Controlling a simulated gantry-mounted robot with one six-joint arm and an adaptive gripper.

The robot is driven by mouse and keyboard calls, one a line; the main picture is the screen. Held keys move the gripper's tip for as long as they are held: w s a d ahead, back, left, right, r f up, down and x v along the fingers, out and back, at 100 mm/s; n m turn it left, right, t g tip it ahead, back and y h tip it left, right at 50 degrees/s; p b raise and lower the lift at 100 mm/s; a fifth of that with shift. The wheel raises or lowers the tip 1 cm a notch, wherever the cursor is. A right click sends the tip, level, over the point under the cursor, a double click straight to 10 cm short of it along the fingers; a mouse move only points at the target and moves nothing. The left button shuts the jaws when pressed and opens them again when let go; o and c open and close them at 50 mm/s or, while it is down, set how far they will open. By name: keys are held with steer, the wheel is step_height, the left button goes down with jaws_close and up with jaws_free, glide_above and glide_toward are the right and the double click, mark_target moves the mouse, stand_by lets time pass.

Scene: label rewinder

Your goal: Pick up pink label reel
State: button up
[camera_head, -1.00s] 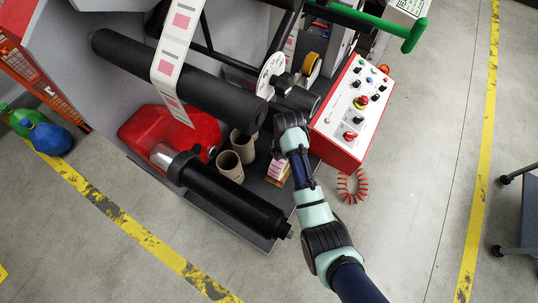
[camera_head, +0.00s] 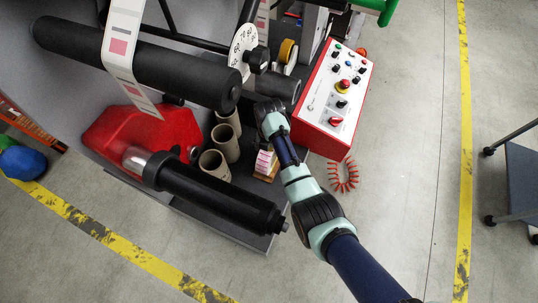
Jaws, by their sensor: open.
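A small stack with pink and white bands (camera_head: 265,162) stands on a tan wooden base on the dark lower deck of the machine. It may be the pink label reel; it is small and partly beside my arm. A white label strip with pink squares (camera_head: 122,45) hangs over the large black roller. My gripper (camera_head: 266,107) is at the far end of my arm, above and just beyond the pink stack, close to the rollers. It is open, with no object seen in it. Its fingers are hard to make out against the dark parts.
Cardboard tubes (camera_head: 213,164) stand left of the pink stack. A black cylinder (camera_head: 215,196) lies in front of them, and a red canister (camera_head: 140,135) is at left. A red and white control box (camera_head: 338,100) stands close on the right.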

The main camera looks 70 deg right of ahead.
jaws_close()
steer(key=shift+r, duration=0.1)
steer(key=shift+r, duration=0.1)
stand_by(0.4)
steer(key=shift+r+p, duration=0.6)
steer(key=shift+r, duration=1.1)
steer(key=s+p, duration=0.3)
steer(key=s, duration=1.5)
steer(key=shift+a, duration=0.3)
steer(key=shift+s, duration=0.1)
